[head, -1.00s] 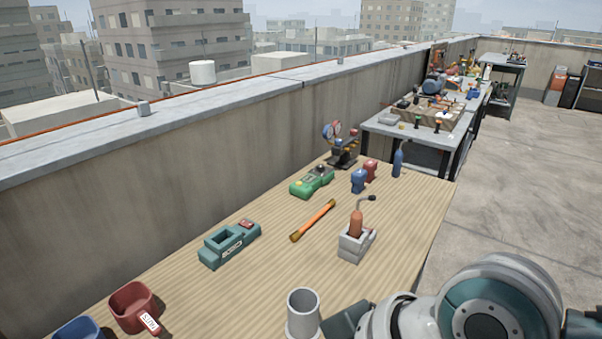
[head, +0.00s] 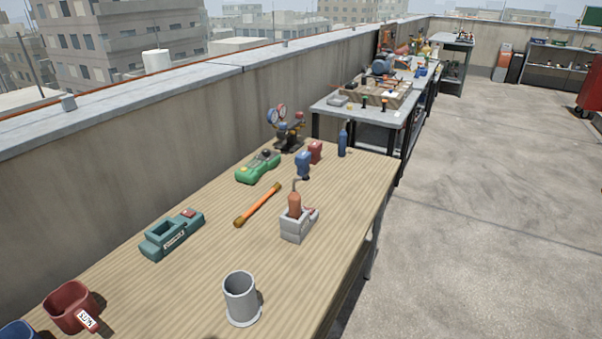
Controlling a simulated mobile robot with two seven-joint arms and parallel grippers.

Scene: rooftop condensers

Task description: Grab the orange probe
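An orange rod with brownish ends (head: 258,204) lies on the wooden table, aslant, in the head view. To its right, an orange-brown handle (head: 294,205) stands upright in a grey block holder (head: 297,225), with a thin dark bent piece above it. I cannot tell for sure which of these two is the orange probe. Both stand clear of any gripper. Neither my left nor my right gripper is in view.
The wooden table (head: 345,220) also holds a grey cup (head: 241,297), a teal device (head: 172,234), a green device (head: 258,167), a red bin (head: 72,305) and small blue and red items. A concrete wall runs along the left; open floor (head: 470,220) lies right.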

